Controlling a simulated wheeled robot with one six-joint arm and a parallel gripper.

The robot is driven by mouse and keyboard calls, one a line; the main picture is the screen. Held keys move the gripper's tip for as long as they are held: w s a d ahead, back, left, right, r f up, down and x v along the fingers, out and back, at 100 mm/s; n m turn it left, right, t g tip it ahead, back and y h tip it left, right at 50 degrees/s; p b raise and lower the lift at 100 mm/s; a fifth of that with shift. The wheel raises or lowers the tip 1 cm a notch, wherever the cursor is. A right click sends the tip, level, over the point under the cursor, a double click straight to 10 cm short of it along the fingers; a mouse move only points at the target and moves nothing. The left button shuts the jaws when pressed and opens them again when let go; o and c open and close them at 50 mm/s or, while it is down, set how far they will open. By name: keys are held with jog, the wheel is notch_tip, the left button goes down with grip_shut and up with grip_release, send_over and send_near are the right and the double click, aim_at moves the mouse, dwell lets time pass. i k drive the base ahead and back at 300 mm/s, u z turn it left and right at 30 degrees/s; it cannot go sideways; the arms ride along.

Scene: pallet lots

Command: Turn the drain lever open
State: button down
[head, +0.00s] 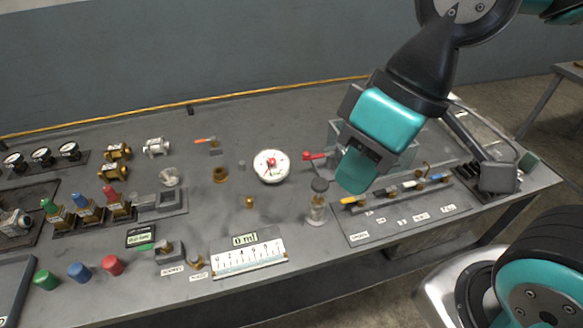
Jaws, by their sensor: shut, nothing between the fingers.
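A lever with a red handle (314,156) sticks out to the left from the side of a grey box-like basin (404,158) on the bench. I cannot read a label that names it the drain lever. A smaller lever with an orange-red handle (204,141) lies further left on a small fitting. My gripper (356,180) is teal and dark grey, shut and empty. It points down in front of the basin, to the right of the red handle, and appears apart from it. It hides much of the basin's front and left side.
A round white dial (272,166) stands left of the red lever. A capped glass jar (318,203) stands below it.

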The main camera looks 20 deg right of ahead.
aim_at(363, 196)
jog(key=k, duration=1.3)
jog(key=u, duration=0.6)
jog(key=i, duration=1.25)
jog(key=z, duration=0.65)
